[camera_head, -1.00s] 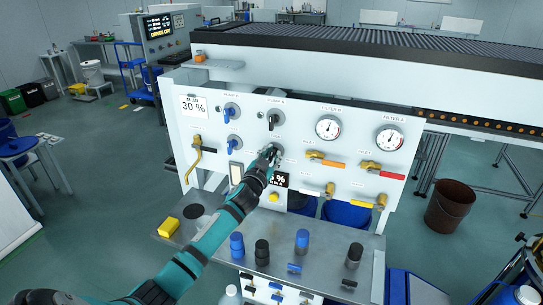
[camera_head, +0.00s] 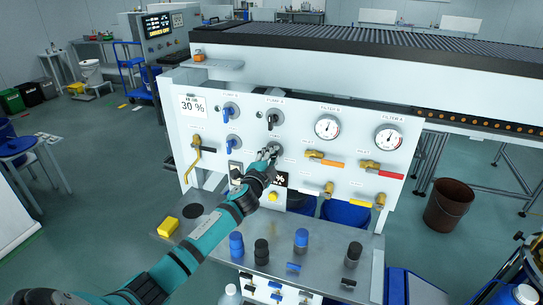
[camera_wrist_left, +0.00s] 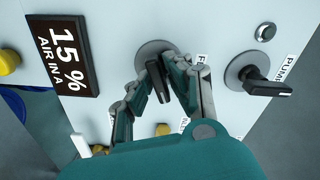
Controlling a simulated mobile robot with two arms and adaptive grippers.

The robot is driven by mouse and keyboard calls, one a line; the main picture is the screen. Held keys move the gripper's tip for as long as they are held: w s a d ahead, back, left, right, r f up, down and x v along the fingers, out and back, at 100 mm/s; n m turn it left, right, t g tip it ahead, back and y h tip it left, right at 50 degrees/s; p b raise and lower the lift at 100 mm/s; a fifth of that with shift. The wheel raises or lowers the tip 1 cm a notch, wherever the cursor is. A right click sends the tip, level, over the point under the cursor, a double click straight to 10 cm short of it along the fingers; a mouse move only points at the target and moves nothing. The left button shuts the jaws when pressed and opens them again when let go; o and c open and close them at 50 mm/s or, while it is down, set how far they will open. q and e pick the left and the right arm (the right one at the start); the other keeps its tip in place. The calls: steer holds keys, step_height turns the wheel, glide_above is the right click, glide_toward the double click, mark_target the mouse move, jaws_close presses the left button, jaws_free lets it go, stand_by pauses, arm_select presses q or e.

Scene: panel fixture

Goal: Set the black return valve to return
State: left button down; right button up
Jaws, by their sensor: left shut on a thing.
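The black return valve is a black lever handle (camera_wrist_left: 158,82) on a round grey plate, and its plate (camera_head: 277,144) shows on the white panel in the head view. My left gripper (camera_head: 270,152) is at this valve. In the left wrist view the fingers of my left gripper (camera_wrist_left: 166,92) lie on both sides of the black handle and are shut on it. The handle points down and slightly right in that view. The fingers partly hide the valve and its label in the head view. My right gripper is not in view.
A black pump valve (camera_head: 271,119) sits just above, and blue-handled valves (camera_head: 233,142) are to the left. A percent display (camera_wrist_left: 61,52) is close beside the hand. Bottles (camera_head: 301,241) stand on the shelf below.

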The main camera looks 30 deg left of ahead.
arm_select(q)
steer(key=m, duration=0.4)
steer(key=shift+f, duration=0.15)
steer(key=shift+d+m, duration=0.1)
steer(key=shift+m, duration=0.2)
stand_by(0.3)
steer(key=c, duration=1.4)
jaws_free()
steer(key=shift+o, duration=0.2)
steer(key=v, duration=1.2)
